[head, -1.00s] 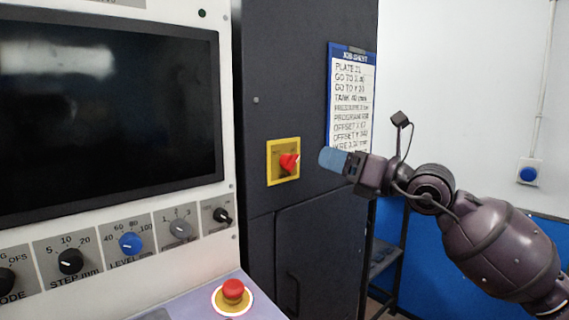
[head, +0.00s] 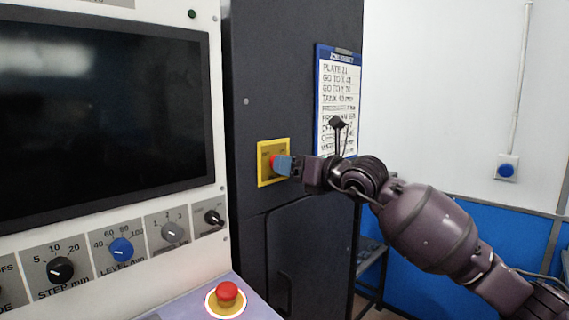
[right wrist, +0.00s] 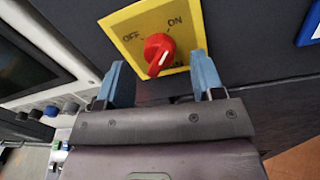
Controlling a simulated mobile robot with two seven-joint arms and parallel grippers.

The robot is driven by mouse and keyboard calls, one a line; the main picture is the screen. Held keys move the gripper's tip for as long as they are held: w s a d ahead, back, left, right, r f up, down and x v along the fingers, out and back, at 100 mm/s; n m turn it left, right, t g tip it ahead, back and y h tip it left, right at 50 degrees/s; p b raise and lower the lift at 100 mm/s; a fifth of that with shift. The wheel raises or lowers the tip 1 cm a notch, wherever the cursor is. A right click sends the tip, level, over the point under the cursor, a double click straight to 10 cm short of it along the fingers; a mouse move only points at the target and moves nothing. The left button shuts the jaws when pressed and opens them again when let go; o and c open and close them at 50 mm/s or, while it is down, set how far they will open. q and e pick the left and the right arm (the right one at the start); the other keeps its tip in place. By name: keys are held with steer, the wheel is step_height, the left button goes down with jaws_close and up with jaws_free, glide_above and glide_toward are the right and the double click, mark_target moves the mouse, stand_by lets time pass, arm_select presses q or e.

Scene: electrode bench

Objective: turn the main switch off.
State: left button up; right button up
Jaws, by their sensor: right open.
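The main switch is a red rotary knob (right wrist: 159,54) on a yellow plate (right wrist: 125,22) set in the dark cabinet face. The right wrist view shows OFF and ON lettering on the plate. In the head view the yellow plate (head: 264,178) is visible, and the knob is mostly hidden behind my right gripper (head: 283,166). In the right wrist view my right gripper (right wrist: 160,85) is open, its two blue fingers spread to either side below the knob. The knob shows ahead of the gap between them, and I cannot tell whether they touch it. My left gripper is not in view.
A red mushroom button (head: 227,291) stands on the ledge below the switch. A dark screen (head: 100,120) and a row of dials fill the panel on the left. A job sheet (head: 338,95) hangs on the cabinet above my right arm.

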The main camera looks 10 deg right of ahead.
steer(key=shift+x, duration=1.2)
steer(key=c, duration=0.9)
